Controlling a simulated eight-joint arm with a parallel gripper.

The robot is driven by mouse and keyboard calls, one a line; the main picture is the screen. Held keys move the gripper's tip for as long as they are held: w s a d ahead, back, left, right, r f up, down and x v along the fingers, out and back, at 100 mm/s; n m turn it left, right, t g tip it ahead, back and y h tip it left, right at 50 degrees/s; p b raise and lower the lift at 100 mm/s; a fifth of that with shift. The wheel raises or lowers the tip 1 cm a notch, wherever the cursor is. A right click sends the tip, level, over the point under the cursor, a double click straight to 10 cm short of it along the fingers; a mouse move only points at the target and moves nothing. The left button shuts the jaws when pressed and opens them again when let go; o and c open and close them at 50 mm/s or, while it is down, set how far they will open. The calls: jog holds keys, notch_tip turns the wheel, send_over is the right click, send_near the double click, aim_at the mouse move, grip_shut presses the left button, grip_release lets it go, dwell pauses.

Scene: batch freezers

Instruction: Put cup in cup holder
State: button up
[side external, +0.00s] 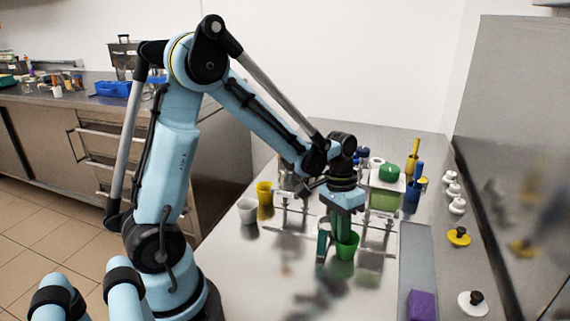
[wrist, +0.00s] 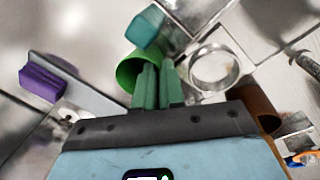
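A bright green cup (side external: 347,247) is at my gripper (side external: 341,232) in the side view, low over the steel table. In the wrist view the green cup (wrist: 124,72) shows its open mouth, left of my green fingers (wrist: 160,86). The fingers are close together and appear closed on the cup's wall, partly hiding it. A metal ring (wrist: 212,68), which looks like a cup holder opening, lies just right of the fingers in the wrist view. The cup is beside this ring, not in it. I cannot tell whether the cup touches the table.
A teal object (side external: 322,240) stands close to the cup. A white cup (side external: 248,211) and yellow cup (side external: 265,194) stand at left. Metal stands (side external: 378,238), a green container (side external: 384,201) and a blue cup (side external: 412,196) are behind and right. A purple block (side external: 422,306) lies front right.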

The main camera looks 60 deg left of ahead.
jog(key=shift+r, duration=0.1)
grip_shut()
jog(key=shift+r, duration=0.4)
notch_tip(320, 180, up, 3)
jog(key=shift+r, duration=0.15)
jog(key=s+d+r, duration=0.5)
jog(key=d+r, duration=0.1)
jog(key=d, duration=0.4)
jog(key=w+a+r+n+t, duration=0.1)
jog(key=w+a+r+n, duration=0.1)
jog(key=a+n, duration=0.55)
jog(key=shift+n+y, duration=0.3)
jog(key=shift+n, duration=0.45)
jog(key=shift+w+a+f, duration=0.45)
jog(key=shift+a+f, duration=1.25)
jog(key=shift+f, duration=0.05)
jog(key=shift+w+a+f, duration=0.4)
jog(key=shift+a+f, duration=1.3)
jog(key=shift+f, duration=0.1)
jog(key=shift+w+a+f, duration=0.45)
jog(key=shift+a+f, duration=1.25)
jog(key=shift+f, duration=0.05)
jog(key=shift+f, duration=0.15)
